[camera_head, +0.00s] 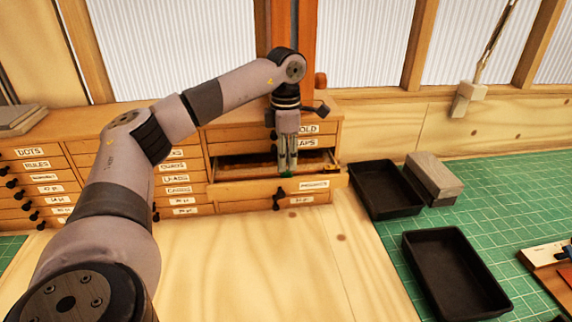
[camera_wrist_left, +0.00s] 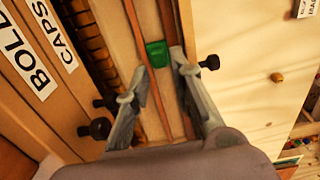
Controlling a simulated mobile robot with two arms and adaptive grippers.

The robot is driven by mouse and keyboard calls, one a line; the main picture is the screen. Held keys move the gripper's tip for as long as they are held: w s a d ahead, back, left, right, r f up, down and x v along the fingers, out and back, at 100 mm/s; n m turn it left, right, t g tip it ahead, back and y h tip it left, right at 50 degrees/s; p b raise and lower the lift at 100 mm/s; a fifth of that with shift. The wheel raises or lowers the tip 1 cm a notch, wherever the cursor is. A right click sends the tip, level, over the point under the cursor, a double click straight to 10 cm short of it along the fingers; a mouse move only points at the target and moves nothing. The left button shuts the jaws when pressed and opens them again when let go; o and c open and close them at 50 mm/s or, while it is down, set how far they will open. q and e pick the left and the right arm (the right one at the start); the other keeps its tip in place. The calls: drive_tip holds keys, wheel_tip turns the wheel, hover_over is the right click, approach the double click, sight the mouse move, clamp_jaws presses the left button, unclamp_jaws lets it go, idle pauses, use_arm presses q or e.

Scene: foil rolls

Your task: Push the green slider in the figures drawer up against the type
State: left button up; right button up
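The green slider (camera_head: 286,174) sits in the open drawer (camera_head: 236,189) of the cabinet. The drawer's front label is too small to read surely. In the left wrist view the slider (camera_wrist_left: 156,52) lies in a wooden channel between two reddish-brown strips. My left gripper (camera_head: 288,168) points down into the drawer at the slider. In the wrist view its fingertips (camera_wrist_left: 159,66) are apart, one on each side of the slider's near end; I cannot tell whether they touch it. Small brown blocks (camera_wrist_left: 98,45), possibly type, line a dark slot beside the channel. My right gripper is not in view.
Closed labelled drawers with dark knobs (camera_head: 26,195) fill the cabinet on the left. Two black trays (camera_head: 386,211) (camera_head: 410,246) and a grey block (camera_head: 433,172) are on the green mat (camera_head: 505,187) at right. The wooden bench (camera_head: 270,262) in front is clear.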

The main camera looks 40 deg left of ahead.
sight(287, 175)
use_arm(q)
drive_tip(key=shift+w+f, duration=0.1)
drive_tip(key=shift+f, duration=1.5)
clamp_jaws()
drive_tip(key=shift+r, duration=0.1)
